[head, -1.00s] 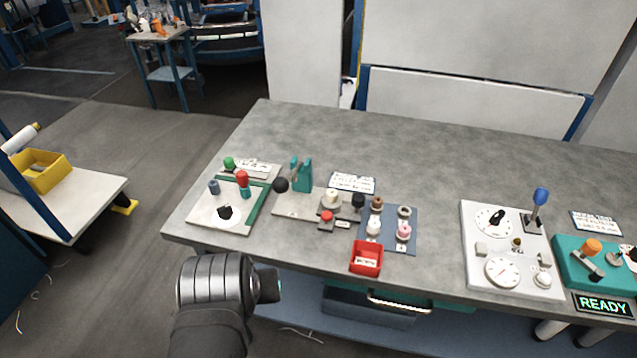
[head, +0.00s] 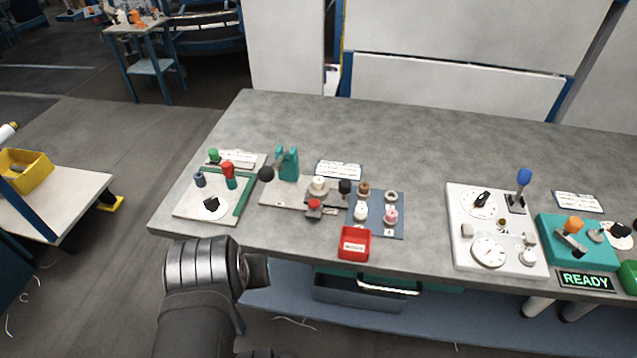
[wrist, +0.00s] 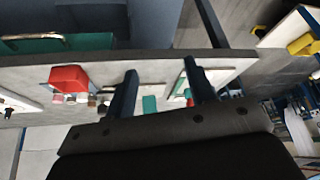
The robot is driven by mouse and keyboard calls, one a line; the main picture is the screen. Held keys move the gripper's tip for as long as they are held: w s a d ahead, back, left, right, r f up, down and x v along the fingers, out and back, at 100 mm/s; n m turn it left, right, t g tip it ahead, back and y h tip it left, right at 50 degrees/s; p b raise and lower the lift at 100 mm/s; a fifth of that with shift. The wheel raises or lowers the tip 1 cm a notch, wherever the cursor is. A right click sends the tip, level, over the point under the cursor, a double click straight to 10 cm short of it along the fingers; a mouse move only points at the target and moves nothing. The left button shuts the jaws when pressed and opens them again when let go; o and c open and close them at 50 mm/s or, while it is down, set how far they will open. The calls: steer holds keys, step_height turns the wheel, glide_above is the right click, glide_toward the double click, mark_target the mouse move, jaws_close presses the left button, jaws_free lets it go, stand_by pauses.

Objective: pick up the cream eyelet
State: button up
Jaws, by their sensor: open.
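The cream eyelet (head: 360,213) appears to be the pale spool-like piece at the front left of the blue-grey mat (head: 376,232), beside a pink one (head: 390,216). A brown one (head: 363,188) and a grey one (head: 391,196) stand behind them. In the wrist view, my gripper (wrist: 161,84) has its two dark fingers wide apart with nothing between them. In the head view my wrist is off the table's front edge, left of the mat; the fingertips cannot be made out. In the wrist view the eyelets are small, beside the red bin (wrist: 70,78), and their colours are hard to tell.
The red bin (head: 354,244) stands just in front of the mat. A fixture with a teal post (head: 288,164) and a black ball (head: 266,173) stands to its left. A white dial panel (head: 464,243) is to the right. The back of the table (head: 400,135) is clear.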

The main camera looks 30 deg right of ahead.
steer(key=w+d+r+m+g+y, duration=0.1)
steer(key=w+d+r+m+g, duration=0.1)
steer(key=w+d+r+m, duration=0.45)
steer(key=w+d+r+m+g, duration=0.25)
steer(key=w+d+r, duration=0.45)
steer(key=d, duration=0.5)
steer(key=m+y, duration=0.1)
steer(key=m, duration=0.3)
glide_above(318, 179)
steer(key=f, duration=1.1)
steer(key=shift+d+f, duration=0.2)
steer(key=shift+f, duration=0.2)
steer(key=shift+s+a+f, duration=0.1)
steer(key=shift+f, duration=1.25)
steer(key=shift+a+f, duration=0.1)
steer(key=shift+f, duration=1.25)
steer(key=shift+c, duration=0.4)
steer(key=c, duration=1)
